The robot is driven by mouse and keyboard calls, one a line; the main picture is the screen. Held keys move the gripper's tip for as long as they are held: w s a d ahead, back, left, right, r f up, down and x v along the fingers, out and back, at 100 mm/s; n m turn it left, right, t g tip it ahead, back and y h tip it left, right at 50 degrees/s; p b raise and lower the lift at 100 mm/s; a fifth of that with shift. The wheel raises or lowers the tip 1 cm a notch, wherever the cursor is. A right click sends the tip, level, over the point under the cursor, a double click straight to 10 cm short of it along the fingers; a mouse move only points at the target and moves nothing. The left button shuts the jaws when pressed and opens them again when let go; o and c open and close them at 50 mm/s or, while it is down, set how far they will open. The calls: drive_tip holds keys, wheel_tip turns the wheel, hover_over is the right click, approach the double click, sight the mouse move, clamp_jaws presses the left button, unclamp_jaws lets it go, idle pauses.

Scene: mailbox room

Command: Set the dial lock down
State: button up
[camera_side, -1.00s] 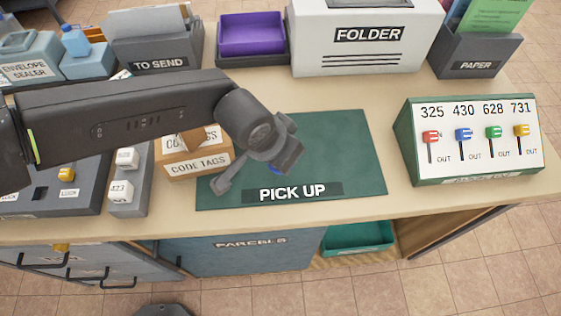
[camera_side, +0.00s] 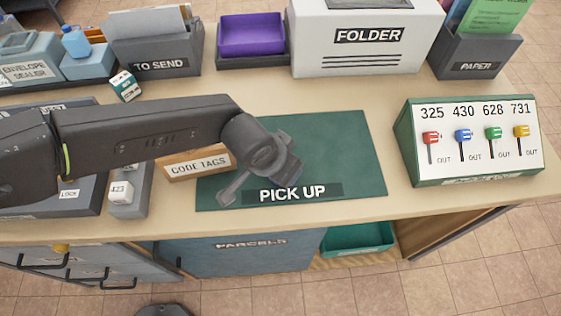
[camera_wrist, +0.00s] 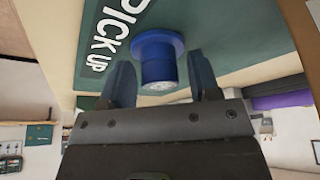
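A blue round piece with a wide flange and a grey end, which looks like the dial lock (camera_wrist: 158,62), sits between my fingers in the wrist view. Its flange appears to rest on the green PICK UP mat (camera_side: 345,150). My gripper (camera_wrist: 163,84) is open, with a finger on each side and small gaps to the blue piece. In the side view my gripper (camera_side: 258,190) is low over the left half of the mat. There the lock is almost wholly hidden behind the gripper.
A green-framed panel with coloured levers (camera_side: 468,140) stands at the right. The FOLDER box (camera_side: 365,45) is behind. The mat's right half is clear.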

drive_tip(key=shift+o, duration=0.2)
drive_tip(key=v, duration=1.2)
drive_tip(key=shift+r, duration=0.15)
drive_tip(key=w+a+r+n, duration=0.1)
drive_tip(key=a+r, duration=0.3)
drive_tip(key=a, duration=0.4)
drive_tip(key=w+a+r+n+t+y, duration=0.1)
drive_tip(key=a+r+n, duration=0.1)
drive_tip(key=a+r, duration=0.5)
drive_tip(key=w+a+r+n, duration=0.1)
drive_tip(key=a+r, duration=0.1)
drive_tip(key=a, duration=0.8)
drive_tip(key=s+a+n+y, duration=0.1)
drive_tip(key=s+a+n, duration=0.1)
drive_tip(key=s+a, duration=0.5)
drive_tip(key=s+a+f+n+t+y, duration=0.1)
drive_tip(key=s+a+n, duration=0.2)
drive_tip(key=s+a, duration=0.5)
drive_tip(key=a, duration=0.5)
